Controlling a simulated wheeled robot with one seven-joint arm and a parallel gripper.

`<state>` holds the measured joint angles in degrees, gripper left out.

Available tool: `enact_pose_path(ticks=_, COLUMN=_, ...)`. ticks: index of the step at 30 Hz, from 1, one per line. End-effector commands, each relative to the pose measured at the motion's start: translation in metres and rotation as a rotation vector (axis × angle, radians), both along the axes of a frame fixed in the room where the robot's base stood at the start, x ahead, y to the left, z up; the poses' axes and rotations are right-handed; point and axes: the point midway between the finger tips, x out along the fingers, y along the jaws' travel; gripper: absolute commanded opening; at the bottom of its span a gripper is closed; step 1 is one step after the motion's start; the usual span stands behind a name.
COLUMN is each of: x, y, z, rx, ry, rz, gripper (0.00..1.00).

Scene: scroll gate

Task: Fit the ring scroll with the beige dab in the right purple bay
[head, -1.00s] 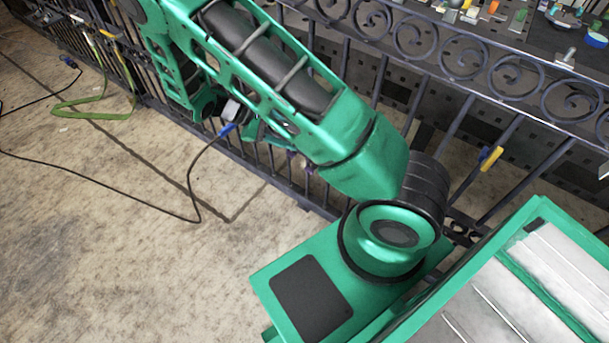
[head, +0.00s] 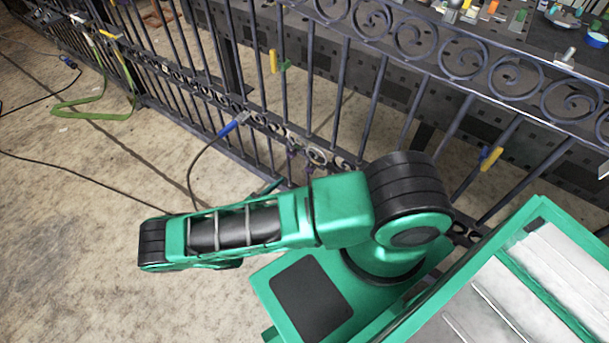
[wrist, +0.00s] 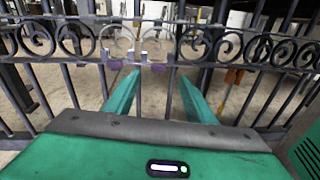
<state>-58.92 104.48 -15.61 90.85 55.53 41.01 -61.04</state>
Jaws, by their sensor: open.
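My gripper (wrist: 158,88) is open and empty in the wrist view, its two green fingers pointing toward the gate's scroll band. Two purple bays, a left one (wrist: 113,64) and a right one (wrist: 158,67), show on the band just beyond the fingertips. Paler scrolls (wrist: 116,38) stand above them, with small silver pieces beside the bays. I cannot make out a beige dab on any scroll. A pale ring-shaped piece (head: 317,156) shows on the gate's lower band in the head view. My arm hides most of the gripper there.
The dark iron gate (head: 340,75) runs across the head view, with a tool-covered bench behind it. A blue-ended cable (head: 235,124) and yellow clamps (head: 490,158) are on the gate. The concrete floor at left is mostly open, with a thin black cable and green strap.

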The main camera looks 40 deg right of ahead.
Motion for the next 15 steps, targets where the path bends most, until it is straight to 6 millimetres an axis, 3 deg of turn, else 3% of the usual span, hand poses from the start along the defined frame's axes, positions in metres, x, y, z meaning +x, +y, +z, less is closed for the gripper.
enact_pose_path(ticks=6, x=-0.007, y=-0.007, z=-0.022, rx=-0.074, ry=0.048, rz=0.089, gripper=0.5)
enact_pose_path(ticks=11, x=-0.006, y=-0.013, z=-0.025, rx=-0.087, ry=0.056, rz=0.103, gripper=0.5)
enact_pose_path(ticks=15, x=-0.001, y=-0.03, z=-0.025, rx=-0.087, ry=0.056, rz=0.099, gripper=0.5)
